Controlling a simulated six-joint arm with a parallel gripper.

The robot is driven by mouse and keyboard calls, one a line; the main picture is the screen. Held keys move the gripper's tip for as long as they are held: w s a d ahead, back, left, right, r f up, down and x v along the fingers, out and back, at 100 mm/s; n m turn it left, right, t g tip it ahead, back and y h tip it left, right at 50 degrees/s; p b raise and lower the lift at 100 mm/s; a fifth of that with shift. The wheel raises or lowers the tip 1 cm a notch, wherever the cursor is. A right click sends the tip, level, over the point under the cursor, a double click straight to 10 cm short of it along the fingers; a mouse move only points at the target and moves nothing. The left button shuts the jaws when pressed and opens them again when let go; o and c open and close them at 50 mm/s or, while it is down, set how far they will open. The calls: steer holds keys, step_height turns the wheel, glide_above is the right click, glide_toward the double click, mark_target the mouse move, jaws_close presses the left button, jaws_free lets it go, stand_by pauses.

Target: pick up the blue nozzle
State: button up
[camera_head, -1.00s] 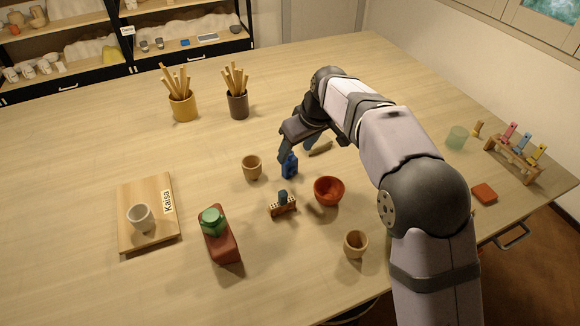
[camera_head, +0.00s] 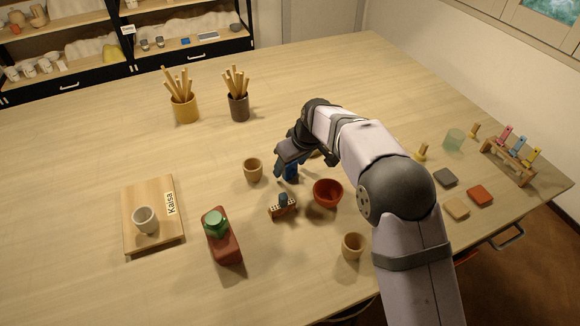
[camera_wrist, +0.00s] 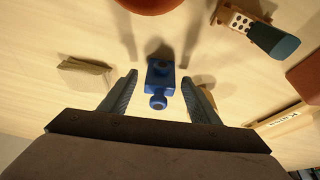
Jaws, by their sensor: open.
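The blue nozzle (camera_head: 291,173) has a blocky body and a rounded knob. It stands on the table near the middle, partly hidden by my gripper (camera_head: 281,169) in the head view. In the wrist view the blue nozzle (camera_wrist: 159,86) shows between the two fingers of my open gripper (camera_wrist: 160,77). A gap shows on each side of it, so neither finger appears to touch it. How far the fingertips are above the table is hard to tell.
A tan cup (camera_head: 252,171), a red bowl (camera_head: 328,193) and a perforated block (camera_head: 284,212) with a dark plug stand close by. A rack (camera_head: 508,163) with pink, blue and yellow pieces is at far right.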

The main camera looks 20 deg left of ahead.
steer(key=c, duration=1.2)
steer(key=shift+o, duration=0.2)
step_height(320, 180, up, 10)
steer(key=shift+r+b, duration=0.1)
steer(key=shift+b, duration=0.9)
